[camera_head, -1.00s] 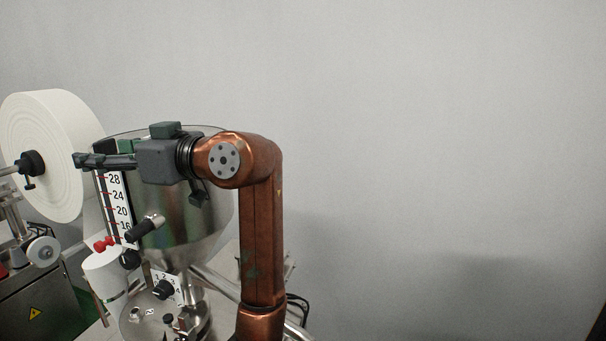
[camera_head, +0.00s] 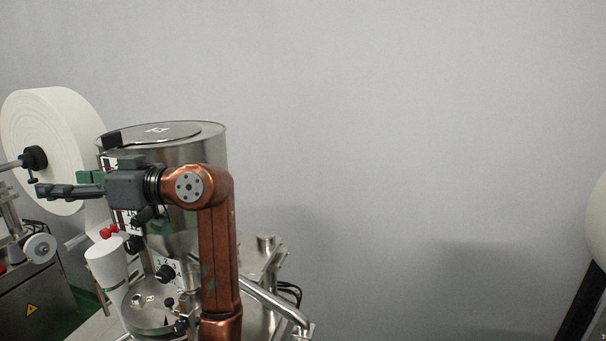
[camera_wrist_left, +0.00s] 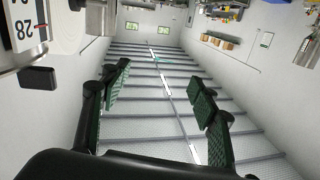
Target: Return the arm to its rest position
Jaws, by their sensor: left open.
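My left arm (camera_head: 217,255) is copper-coloured and rises in front of the teabag packer, bent at the top toward the left. My left gripper (camera_head: 62,185) points left in the head view, in front of the steel hopper (camera_head: 210,145) and the white paper roll (camera_head: 50,140). In the left wrist view its two green-padded fingers (camera_wrist_left: 160,110) stand wide apart with nothing between them. The right gripper is in neither view.
The packer's numbered scale (camera_wrist_left: 25,25) is close at the upper left of the wrist view. A black knob (camera_head: 165,273) and a white cylinder (camera_head: 106,262) sit below the gripper. A white rounded thing (camera_head: 598,225) shows at the right edge. The space before the grey wall is free.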

